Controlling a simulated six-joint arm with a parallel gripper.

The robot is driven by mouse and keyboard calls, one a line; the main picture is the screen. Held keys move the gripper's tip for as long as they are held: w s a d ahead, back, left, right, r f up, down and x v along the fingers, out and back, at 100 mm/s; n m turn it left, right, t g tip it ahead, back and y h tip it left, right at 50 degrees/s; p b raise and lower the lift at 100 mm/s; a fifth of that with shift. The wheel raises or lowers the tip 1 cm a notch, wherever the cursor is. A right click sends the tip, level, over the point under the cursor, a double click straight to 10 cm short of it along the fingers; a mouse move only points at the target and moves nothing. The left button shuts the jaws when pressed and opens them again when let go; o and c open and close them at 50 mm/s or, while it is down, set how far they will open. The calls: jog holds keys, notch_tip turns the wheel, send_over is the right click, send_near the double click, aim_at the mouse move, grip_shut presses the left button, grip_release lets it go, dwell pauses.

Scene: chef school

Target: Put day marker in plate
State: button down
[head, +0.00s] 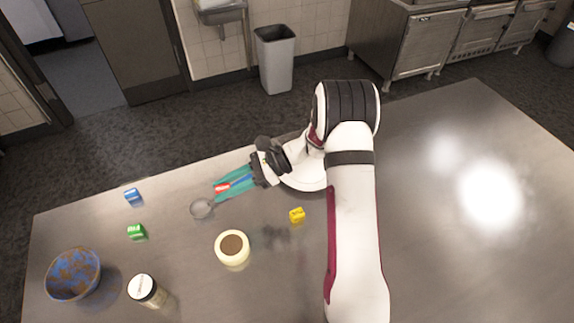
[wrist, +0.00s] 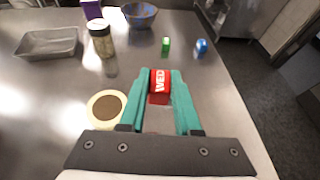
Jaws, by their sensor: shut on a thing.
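The red day marker (wrist: 160,82) has white letters that look like "WED". My gripper (head: 221,186) is shut on it, with a teal finger on each side; it also shows in the wrist view (wrist: 160,92). The marker appears held above the steel table. A cream round dish with a brown middle (head: 232,247), which may be the plate, stands below and apart from my gripper in the head view. It also shows at the left of my fingers in the wrist view (wrist: 106,108).
Blue (head: 133,196), green (head: 137,232) and yellow (head: 297,215) markers lie on the table (head: 440,240). A wire ring, perhaps a strainer (head: 202,208), is close to my fingertips. A blue bowl (head: 72,274), jar (head: 147,290) and metal tray (wrist: 47,42) stand further off.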

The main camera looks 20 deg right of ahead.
jog(key=s+d+m+t+h, duration=0.35)
jog(key=d+m+t, duration=0.2)
jog(key=d, duration=1.05)
jog(key=s+d+m+t+h, duration=0.2)
jog(key=d+m+t+h, duration=0.4)
jog(key=d, duration=0.9)
jog(key=y, duration=0.1)
send_over(314, 176)
jog(key=shift+m+g, duration=0.25)
jog(key=shift+g, duration=0.1)
notch_tip(314, 176, down, 6)
jog(key=shift+d+f, duration=0.1)
jog(key=shift+f, duration=0.05)
notch_tip(314, 176, down, 4)
jog(key=shift+w+f, duration=0.1)
jog(key=shift+f, duration=0.1)
jog(key=c, duration=0.6)
grip_release()
